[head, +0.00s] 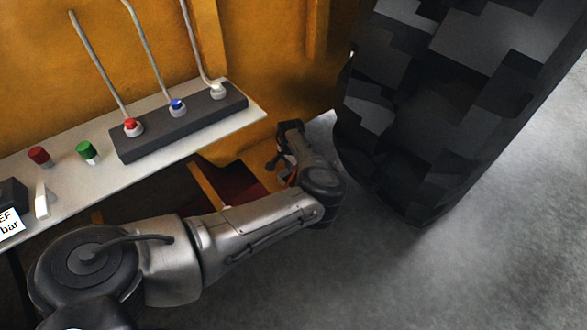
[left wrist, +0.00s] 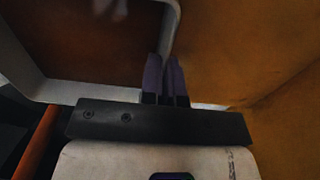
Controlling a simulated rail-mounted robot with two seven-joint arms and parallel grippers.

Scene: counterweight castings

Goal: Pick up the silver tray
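I cannot make out the silver tray for sure. In the left wrist view a pale rim (left wrist: 172,28) bounds a dark reddish-brown surface (left wrist: 90,60); it may be the tray. My left gripper (head: 284,150) is low beside the orange wall in the head view, its tips hard to see. In the left wrist view its two dark purplish fingers (left wrist: 164,62) stand close together, with the pale rim running down to their tips. Whether the rim is between or behind them is unclear. My right gripper is not in view.
A pale shelf (head: 200,145) carries a dark block with three levers (head: 180,125), a red button (head: 39,155) and a green button (head: 86,151). A large black blocky mass (head: 440,110) stands right of the gripper. Grey floor (head: 430,280) is clear at lower right.

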